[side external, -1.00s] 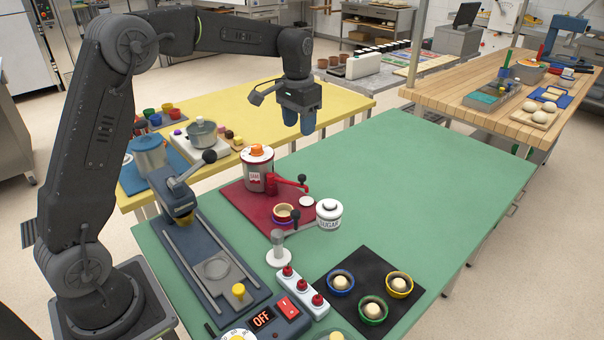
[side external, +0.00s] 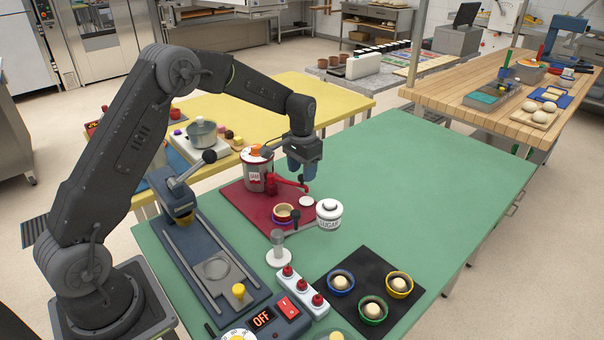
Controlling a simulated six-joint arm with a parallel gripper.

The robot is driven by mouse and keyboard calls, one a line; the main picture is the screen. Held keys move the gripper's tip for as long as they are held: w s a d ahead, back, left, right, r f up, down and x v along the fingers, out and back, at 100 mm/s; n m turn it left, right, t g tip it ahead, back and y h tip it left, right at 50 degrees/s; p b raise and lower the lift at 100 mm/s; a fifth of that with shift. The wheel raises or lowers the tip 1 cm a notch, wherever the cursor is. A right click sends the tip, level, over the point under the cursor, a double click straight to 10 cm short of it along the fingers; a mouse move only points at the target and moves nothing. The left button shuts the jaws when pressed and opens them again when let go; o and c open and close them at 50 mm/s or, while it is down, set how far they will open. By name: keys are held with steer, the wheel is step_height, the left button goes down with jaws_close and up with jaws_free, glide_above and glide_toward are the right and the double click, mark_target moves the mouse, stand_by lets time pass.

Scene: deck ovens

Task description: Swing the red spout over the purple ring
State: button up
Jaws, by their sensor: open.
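The red spout (side external: 288,185) sticks out to the right from a steel canister (side external: 258,175) with an orange knob on top. The canister stands on a dark red mat (side external: 240,203). The purple ring (side external: 283,222) lies on this mat in front of the spout, around the base of a cream cup (side external: 284,211). The spout's end is to the right of and behind the cup, not above it. My gripper (side external: 302,178) is open, pointing down, just above the spout's outer end. Its fingers hide part of the spout; I cannot tell whether they touch it.
A small white disc (side external: 306,201) lies near the spout's end. The green table (side external: 430,180) is clear to the right.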

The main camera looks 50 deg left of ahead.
steer(key=shift+f, duration=0.75)
steer(key=shift+c, duration=0.3)
jaws_close()
